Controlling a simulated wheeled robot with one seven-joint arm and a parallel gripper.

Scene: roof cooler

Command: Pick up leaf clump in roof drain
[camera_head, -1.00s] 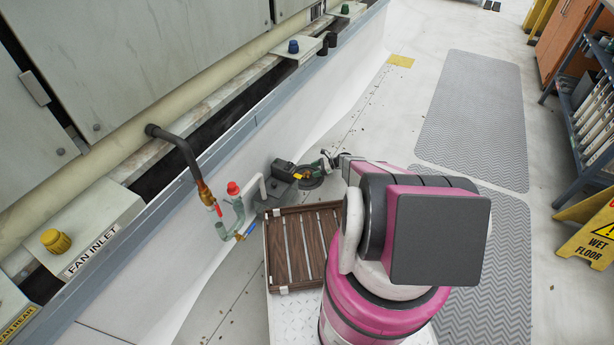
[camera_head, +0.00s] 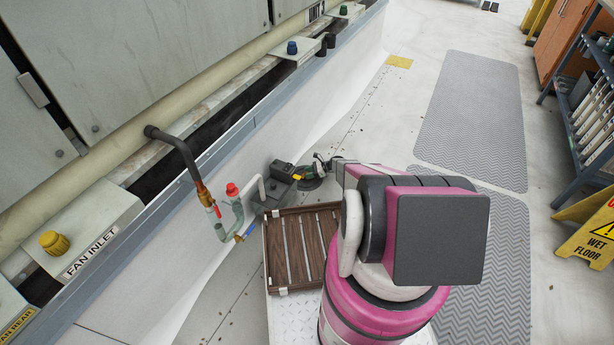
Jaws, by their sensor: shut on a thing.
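The roof drain (camera_head: 309,184) is a dark round fitting in the pale roof, beyond the brown slatted tray. My gripper (camera_head: 318,167) is small in the picture and sits at the drain, over its far right side. It is shut on the leaf clump, which is too small and too covered by the fingers to make out clearly. A small yellow patch shows at the drain's left edge. I cannot tell whether the clump touches the drain or is clear of it.
The brown slatted tray (camera_head: 297,247) lies in front of the drain, on my base. A grey block (camera_head: 280,180) and a pipe with a red cap (camera_head: 232,189) stand left of the drain, by the cooler wall. Grey mats (camera_head: 472,120) and a wet floor sign (camera_head: 594,232) are right.

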